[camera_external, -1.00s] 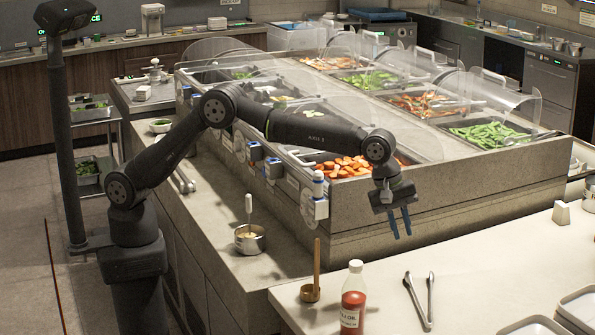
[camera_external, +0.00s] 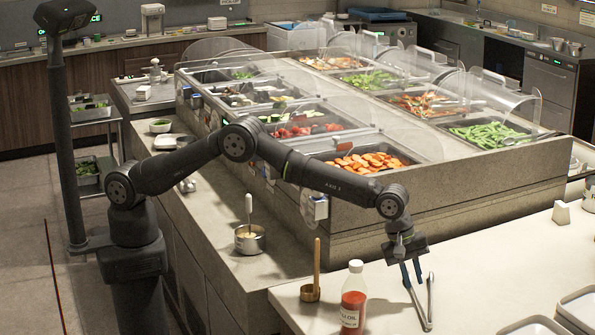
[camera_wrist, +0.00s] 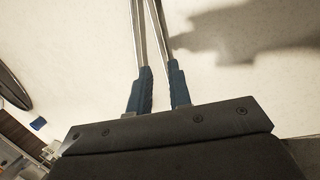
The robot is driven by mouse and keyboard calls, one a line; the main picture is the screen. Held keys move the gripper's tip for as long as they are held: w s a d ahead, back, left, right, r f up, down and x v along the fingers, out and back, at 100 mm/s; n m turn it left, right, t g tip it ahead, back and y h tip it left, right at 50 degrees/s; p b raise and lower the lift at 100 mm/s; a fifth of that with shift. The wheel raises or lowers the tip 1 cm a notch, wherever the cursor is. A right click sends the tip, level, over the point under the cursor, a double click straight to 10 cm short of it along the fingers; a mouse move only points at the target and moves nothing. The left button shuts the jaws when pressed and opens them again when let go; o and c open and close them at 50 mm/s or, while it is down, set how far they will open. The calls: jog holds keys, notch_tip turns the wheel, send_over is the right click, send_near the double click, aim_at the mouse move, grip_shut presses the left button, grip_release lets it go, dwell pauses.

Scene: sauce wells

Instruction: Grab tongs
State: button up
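The metal tongs (camera_external: 430,300) lie on the pale counter with their two arms spread in a narrow V. In the wrist view their two long arms (camera_wrist: 158,28) run up from my fingertips to the top edge. My gripper (camera_external: 412,275) points down at the tongs' far end, with its blue fingers apart. In the wrist view my gripper (camera_wrist: 159,72) has a gap between its fingers, and the tongs' near ends overlap the fingertips. I cannot tell whether the fingers touch the tongs.
White trays (camera_external: 535,327) lie at the front right. The food bar (camera_external: 450,205) rises behind.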

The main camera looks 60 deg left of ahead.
aim_at(417, 295)
jog(key=x, duration=0.4)
jog(key=shift+a+f, duration=0.1)
jog(key=shift+f, duration=0.15)
grip_shut()
jog(key=shift+r, duration=0.15)
